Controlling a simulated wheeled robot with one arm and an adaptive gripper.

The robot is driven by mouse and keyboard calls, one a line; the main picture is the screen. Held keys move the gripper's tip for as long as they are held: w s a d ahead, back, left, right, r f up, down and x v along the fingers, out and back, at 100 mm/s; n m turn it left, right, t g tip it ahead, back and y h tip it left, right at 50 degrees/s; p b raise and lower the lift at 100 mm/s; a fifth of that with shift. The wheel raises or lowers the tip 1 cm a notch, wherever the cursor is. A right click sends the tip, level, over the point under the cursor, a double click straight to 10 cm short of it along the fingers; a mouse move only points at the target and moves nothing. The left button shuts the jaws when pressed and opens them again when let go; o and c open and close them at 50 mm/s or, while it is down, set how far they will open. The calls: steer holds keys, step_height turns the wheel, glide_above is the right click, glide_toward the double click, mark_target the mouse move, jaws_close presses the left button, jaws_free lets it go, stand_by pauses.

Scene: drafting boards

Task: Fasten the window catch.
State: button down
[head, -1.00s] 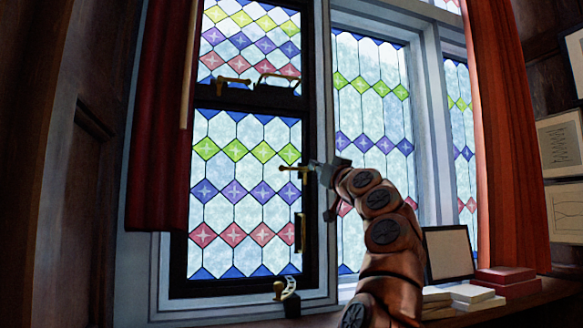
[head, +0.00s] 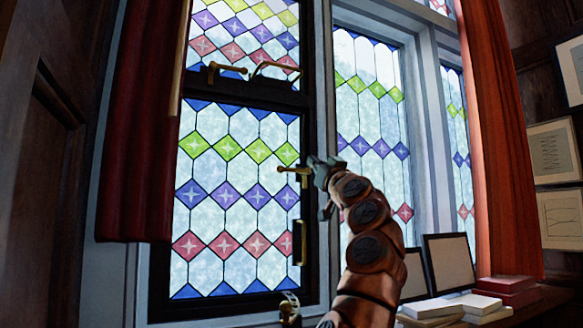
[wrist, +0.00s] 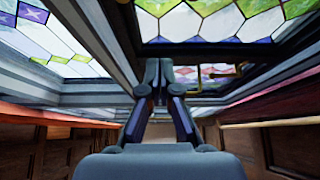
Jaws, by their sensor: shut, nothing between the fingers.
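The brass window catch (head: 292,170) is on the right stile of the lower casement (head: 308,215). Its lever lies about level, pointing left over the coloured glass. My gripper (head: 318,163) is just right of the catch, at the casement's right edge. It overlaps the right end of the catch in the head view, and I cannot tell if they touch. In the wrist view my gripper (wrist: 160,72) has its fingers together with nothing between them. The catch cannot be picked out for certain there.
A vertical brass pull (head: 299,242) is below the catch, and a brass stay (head: 289,308) is at the sill. The upper pane has another brass handle (head: 227,71). Red curtains (head: 143,130) hang at both sides. Books (head: 470,306) and dark frames (head: 450,262) stand at right.

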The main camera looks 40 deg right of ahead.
steer(key=shift+w+d+r+p, duration=0.2)
steer(key=shift+w+d+p, duration=0.25)
steer(key=shift+w+p, duration=0.95)
steer(key=shift+w+d+r+p, duration=0.15)
steer(key=shift+w+d+p, duration=0.25)
steer(key=shift+w+p, duration=0.95)
steer(key=shift+w+d+r+p, duration=0.2)
steer(key=shift+w+d+p, duration=0.45)
steer(key=shift+w, duration=1.25)
steer(key=shift+a, duration=0.2)
